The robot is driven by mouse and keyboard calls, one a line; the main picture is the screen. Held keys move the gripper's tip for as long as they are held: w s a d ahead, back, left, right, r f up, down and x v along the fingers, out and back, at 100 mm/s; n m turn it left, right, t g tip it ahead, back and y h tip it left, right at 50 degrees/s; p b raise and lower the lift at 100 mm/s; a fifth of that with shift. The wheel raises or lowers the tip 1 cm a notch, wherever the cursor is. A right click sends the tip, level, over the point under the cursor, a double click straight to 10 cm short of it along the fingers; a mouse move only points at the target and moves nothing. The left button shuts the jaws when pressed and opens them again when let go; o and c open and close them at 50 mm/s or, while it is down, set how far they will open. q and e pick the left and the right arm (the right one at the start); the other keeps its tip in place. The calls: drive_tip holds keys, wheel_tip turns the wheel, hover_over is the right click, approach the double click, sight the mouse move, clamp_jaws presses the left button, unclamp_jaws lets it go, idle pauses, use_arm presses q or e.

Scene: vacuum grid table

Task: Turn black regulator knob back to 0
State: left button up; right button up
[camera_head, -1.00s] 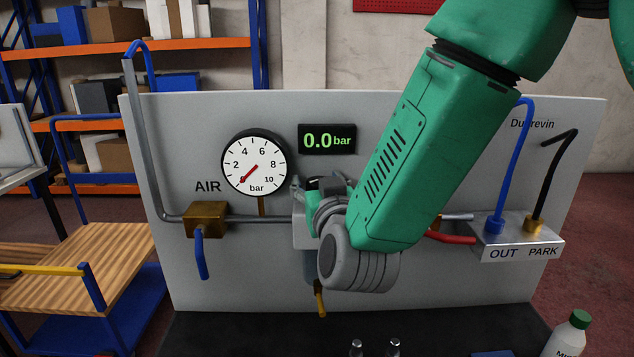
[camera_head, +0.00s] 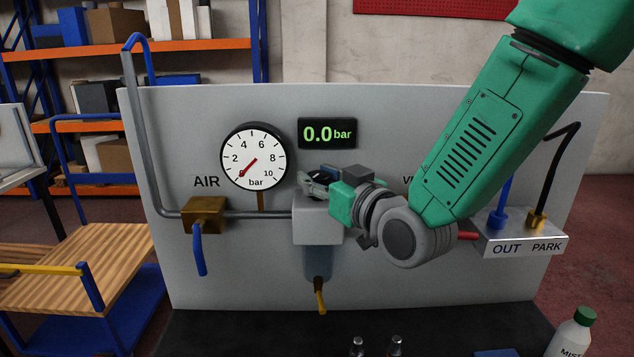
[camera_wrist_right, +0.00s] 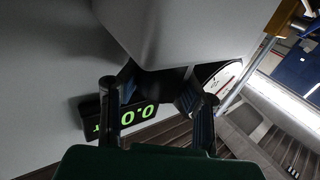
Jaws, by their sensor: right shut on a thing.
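The regulator (camera_head: 317,222) is a light grey block with a translucent bowl (camera_head: 317,262) below, mounted on the grey panel. My right gripper (camera_head: 318,184) is at its top, coming in from the right. It is shut on the black regulator knob (camera_wrist_right: 162,80), which shows dark between the two fingers in the right wrist view and is mostly hidden in the head view. The round gauge (camera_head: 254,157) has its red needle at 0. The digital display (camera_head: 327,134) reads 0.0 bar. My left gripper is not in view.
A brass valve with a blue lever (camera_head: 200,248) sits left of the regulator on the pipe. A white bottle (camera_head: 572,335) and two small clear bottles stand at the front.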

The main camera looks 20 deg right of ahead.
drive_tip(key=n+g+y, duration=0.1)
drive_tip(key=n+y, duration=0.1)
drive_tip(key=y, duration=0.1)
drive_tip(key=shift+d+n+g+y, duration=0.1)
drive_tip(key=shift+n+g+y, duration=0.2)
drive_tip(key=shift+g, duration=0.1)
drive_tip(key=shift+n+g+y+p, duration=0.8)
drive_tip(key=shift+n+g+y, duration=0.65)
drive_tip(key=shift+y, duration=0.45)
drive_tip(key=shift+n+g, duration=0.25)
drive_tip(key=o, duration=1.3)
drive_tip(key=shift+c, duration=0.2)
